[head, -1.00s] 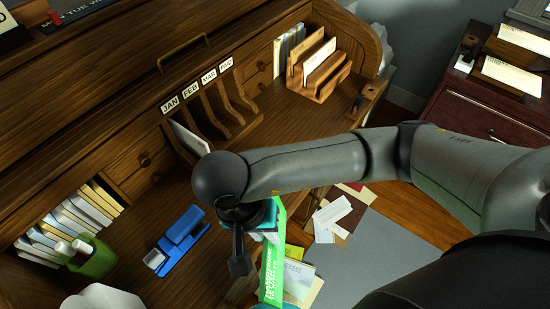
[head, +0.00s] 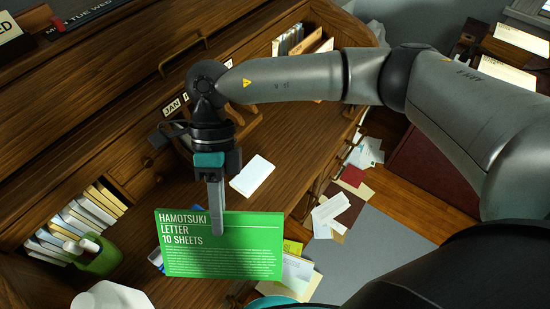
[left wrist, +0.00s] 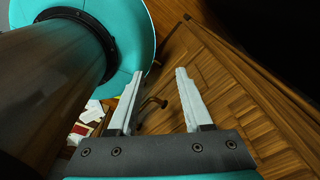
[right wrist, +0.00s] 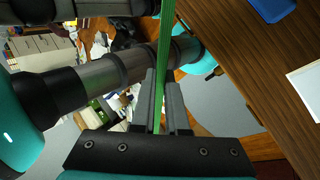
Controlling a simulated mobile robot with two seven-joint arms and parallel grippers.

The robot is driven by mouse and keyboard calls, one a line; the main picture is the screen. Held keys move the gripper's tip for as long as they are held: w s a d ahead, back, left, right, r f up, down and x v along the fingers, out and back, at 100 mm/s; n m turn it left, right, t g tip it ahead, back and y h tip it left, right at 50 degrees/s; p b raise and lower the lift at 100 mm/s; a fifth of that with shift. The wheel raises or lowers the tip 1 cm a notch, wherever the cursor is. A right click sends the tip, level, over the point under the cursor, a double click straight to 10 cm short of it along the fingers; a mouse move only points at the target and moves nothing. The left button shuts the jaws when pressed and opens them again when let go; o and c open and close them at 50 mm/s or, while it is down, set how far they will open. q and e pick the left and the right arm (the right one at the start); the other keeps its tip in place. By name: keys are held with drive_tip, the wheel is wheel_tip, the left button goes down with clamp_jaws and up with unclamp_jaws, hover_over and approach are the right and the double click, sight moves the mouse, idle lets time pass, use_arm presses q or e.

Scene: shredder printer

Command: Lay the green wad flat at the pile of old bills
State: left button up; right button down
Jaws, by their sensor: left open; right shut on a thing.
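The green wad (head: 260,246) is a flat green pack with white print reading "HAMOTSUKI LETTER 10 SHEETS". My right gripper (head: 217,228) is shut on its upper edge and holds it upright, its printed face to the head camera, in front of the desk. In the right wrist view the wad (right wrist: 164,45) shows edge-on as a thin green strip between the fingers. Loose papers (head: 330,212) lie low to the right of the desk; I cannot tell whether they are the old bills. My left gripper (left wrist: 159,75) is open and empty beside wooden panelling; it is outside the head view.
The roll-top desk (head: 285,150) has month slots at the back, partly hidden by my arm. A white paper (head: 252,175) lies on the desktop. A green cup (head: 95,260) and books (head: 85,212) stand at left. A blue object (head: 155,258) is mostly hidden behind the wad.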

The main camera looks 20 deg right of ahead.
drive_tip(key=w+d+f+m+t+y+p, duration=0.15)
drive_tip(key=w+d+m+t+y, duration=0.35)
drive_tip(key=w+m+t+y, duration=0.9)
drive_tip(key=d+f+m+t+h+p, duration=0.3)
drive_tip(key=d+f+m+t+h, duration=0.2)
drive_tip(key=d+f+m+h, duration=0.3)
drive_tip(key=shift+s+d+f+m+h, duration=0.35)
drive_tip(key=shift+d+f+m, duration=0.55)
drive_tip(key=shift+m, duration=0.6)
drive_tip(key=shift+r, duration=0.1)
